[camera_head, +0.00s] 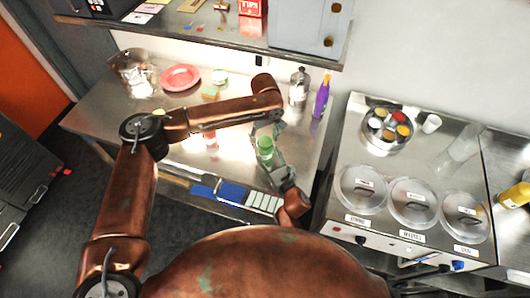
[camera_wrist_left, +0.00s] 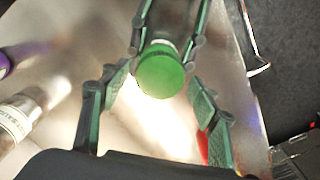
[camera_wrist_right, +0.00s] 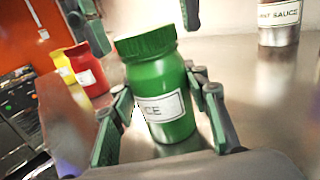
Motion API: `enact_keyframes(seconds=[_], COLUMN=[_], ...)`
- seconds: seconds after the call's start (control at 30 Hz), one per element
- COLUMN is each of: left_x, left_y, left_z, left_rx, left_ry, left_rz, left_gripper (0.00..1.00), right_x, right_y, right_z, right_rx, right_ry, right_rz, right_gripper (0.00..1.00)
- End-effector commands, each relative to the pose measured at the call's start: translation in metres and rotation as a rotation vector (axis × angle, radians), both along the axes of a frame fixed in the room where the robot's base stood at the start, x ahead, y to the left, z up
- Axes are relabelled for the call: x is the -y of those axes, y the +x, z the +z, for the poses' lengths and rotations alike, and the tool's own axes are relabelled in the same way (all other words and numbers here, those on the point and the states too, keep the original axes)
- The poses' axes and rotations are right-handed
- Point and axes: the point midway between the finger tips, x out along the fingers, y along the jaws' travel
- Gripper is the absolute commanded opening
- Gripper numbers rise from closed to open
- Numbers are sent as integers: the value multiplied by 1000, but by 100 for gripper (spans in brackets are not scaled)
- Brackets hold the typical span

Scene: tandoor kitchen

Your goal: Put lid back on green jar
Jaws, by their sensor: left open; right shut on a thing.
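The green jar (camera_head: 265,146) stands upright on the steel counter, with its white label facing my right wrist camera (camera_wrist_right: 164,108). The green lid (camera_wrist_right: 145,41) sits level on the jar's mouth; how tightly it is seated cannot be told. In the left wrist view the round lid (camera_wrist_left: 161,72) shows from above. My left gripper (camera_head: 273,129) is open above the jar, its fingers apart on either side of the lid. My right gripper (camera_wrist_right: 163,92) is shut on the jar's body from the front, below the lid.
A red jar (camera_wrist_right: 88,70) and a yellow jar (camera_wrist_right: 62,66) stand behind to the left. A labelled sauce container (camera_wrist_right: 279,25) and a purple bottle (camera_head: 321,97) stand farther right. A blue tray (camera_head: 221,190) lies along the counter's front. A shelf (camera_head: 230,40) hangs above the back.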

Motion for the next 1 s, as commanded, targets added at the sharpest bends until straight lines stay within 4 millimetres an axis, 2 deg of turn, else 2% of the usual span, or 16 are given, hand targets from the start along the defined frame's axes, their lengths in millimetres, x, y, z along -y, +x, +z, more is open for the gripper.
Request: enact_keyframes(seconds=[0.17, 0.77, 0.9, 1.0], left_x=[0, 0, 0, 0], left_y=[0, 0, 0, -1], left_z=[0, 0, 0, -1], left_rx=[0, 0, -1, -4], left_ry=[0, 1, 0, 0], left_rz=[0, 0, -24, -126], left_gripper=[54, 13, 12, 12], right_x=[0, 0, 0, 0], right_y=[0, 0, 0, 0], right_z=[-1, -1, -1, -1], right_rx=[-2, -2, -2, -2], right_ry=[0, 0, 0, 0], right_rz=[0, -1, -1, -1], right_gripper=[0, 0, 0, 0])
